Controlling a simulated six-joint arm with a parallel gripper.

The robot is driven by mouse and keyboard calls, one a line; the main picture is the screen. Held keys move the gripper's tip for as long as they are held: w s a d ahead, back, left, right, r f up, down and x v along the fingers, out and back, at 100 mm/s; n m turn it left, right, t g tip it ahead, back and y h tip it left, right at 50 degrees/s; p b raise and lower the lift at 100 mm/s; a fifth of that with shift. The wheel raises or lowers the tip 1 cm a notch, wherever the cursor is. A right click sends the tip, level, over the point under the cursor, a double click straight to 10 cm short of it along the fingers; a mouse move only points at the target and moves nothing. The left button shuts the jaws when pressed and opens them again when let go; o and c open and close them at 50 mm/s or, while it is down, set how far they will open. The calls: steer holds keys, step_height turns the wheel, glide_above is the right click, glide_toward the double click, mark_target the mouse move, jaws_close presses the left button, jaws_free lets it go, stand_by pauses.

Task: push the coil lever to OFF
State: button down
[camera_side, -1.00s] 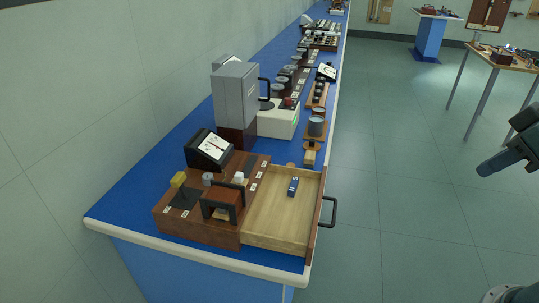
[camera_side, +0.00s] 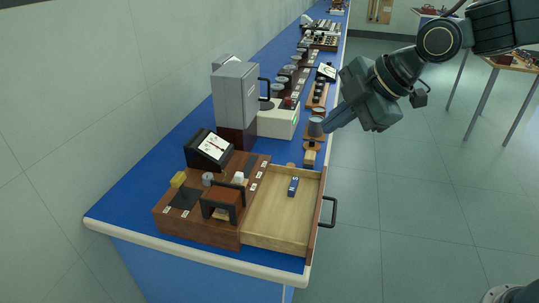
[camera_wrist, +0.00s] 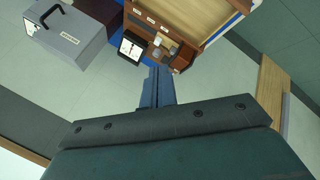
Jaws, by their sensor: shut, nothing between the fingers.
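A brown wooden instrument base (camera_side: 167,222) stands at the near end of the blue bench, with small white labels and a dark bridge-shaped part (camera_side: 223,199). The base also shows at the top of the wrist view (camera_wrist: 150,22). My gripper (camera_side: 325,126) is shut and empty, above the bench's right edge, behind and right of the base, apart from it. Its fingers (camera_wrist: 157,84) point toward the base in the wrist view.
An open wooden drawer (camera_side: 268,222) holding a blue block (camera_side: 293,187) juts right of the base, with a dark handle (camera_side: 330,212). A dial meter (camera_side: 210,148) and a tall grey box (camera_side: 236,100) stand behind. A grey cylinder (camera_side: 314,127) is near my gripper.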

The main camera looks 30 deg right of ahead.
mark_target(180, 177)
steer(key=w+a+f+n+y, duration=0.1)
steer(key=w+a+f+n, duration=0.2)
steer(key=a, duration=0.4)
steer(key=w+a+f+n+y, duration=0.2)
steer(key=w+a+f+n, duration=0.2)
steer(key=w+a+n, duration=0.2)
steer(key=shift+a+f+n, duration=0.3)
steer(key=shift+a+n, duration=0.3)
steer(key=shift+a, duration=0.4)
steer(key=shift+w, duration=0.1)
steer(key=x, duration=1)
steer(key=shift+a+f, duration=0.1)
steer(key=shift+a, duration=0.1)
steer(key=shift+w+a+f, duration=0.25)
steer(key=shift+w+a, duration=0.75)
steer(key=shift+w, duration=0.05)
steer(key=shift+w+a, duration=0.15)
steer(key=shift+w+a+r, duration=0.25)
steer(key=shift+w+a, duration=0.55)
steer(key=shift+s+d+f, duration=0.1)
steer(key=shift+s+d, duration=0.15)
